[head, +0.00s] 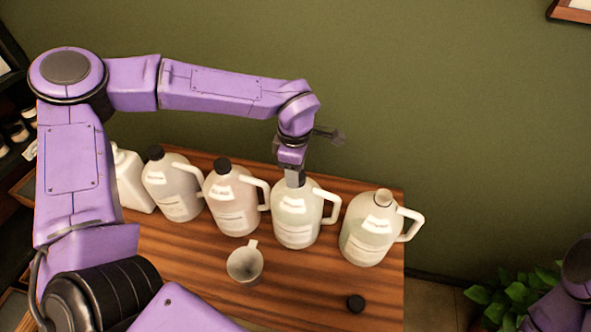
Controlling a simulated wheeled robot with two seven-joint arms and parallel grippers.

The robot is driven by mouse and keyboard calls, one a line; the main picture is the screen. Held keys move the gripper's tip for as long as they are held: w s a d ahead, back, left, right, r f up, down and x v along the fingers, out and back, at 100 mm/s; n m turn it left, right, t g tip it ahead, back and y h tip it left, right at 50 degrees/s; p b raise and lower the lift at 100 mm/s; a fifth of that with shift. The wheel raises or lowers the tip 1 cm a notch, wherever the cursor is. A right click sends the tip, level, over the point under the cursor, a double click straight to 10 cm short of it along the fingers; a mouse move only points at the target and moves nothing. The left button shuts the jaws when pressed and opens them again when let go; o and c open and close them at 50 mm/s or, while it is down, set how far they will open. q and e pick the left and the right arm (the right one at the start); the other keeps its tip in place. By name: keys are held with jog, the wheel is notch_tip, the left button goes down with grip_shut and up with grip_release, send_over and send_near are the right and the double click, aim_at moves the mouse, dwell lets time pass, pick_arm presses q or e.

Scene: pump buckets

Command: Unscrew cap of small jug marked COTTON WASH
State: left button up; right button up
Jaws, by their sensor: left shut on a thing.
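Several translucent jugs with white handles stand in a row on the wooden table. My left gripper (294,180) points down onto the top of one jug (296,222), second from the right, and is shut on its cap. The cap itself is hidden by the fingers. The rightmost jug (368,236) has an open neck with no cap. The label print is too small to read, so I cannot tell which jug says COTTON WASH. My right gripper is out of view.
Two jugs with black caps (235,202) (172,190) and a white container (132,180) stand to the left. A cup with a handle (245,264) is in front. A plant (515,295) is at lower right. The table's front middle is mostly clear.

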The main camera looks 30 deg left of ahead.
pick_arm(q)
jog(key=n+b, duration=0.1)
jog(key=n, duration=0.1)
jog(key=shift+f+n, duration=0.15)
jog(key=shift+n, duration=0.15)
jog(key=n+b, duration=0.1)
jog(key=n, duration=0.4)
jog(key=shift+b, duration=0.3)
jog(key=n+b, duration=0.2)
jog(key=n, duration=0.3)
jog(key=shift+n, duration=0.4)
jog(key=shift+r+n+b, duration=0.25)
jog(key=shift+n+b, duration=0.3)
jog(key=shift+n, duration=0.15)
jog(key=o, duration=1)
jog(key=shift+c, duration=0.2)
jog(key=shift+o, duration=1)
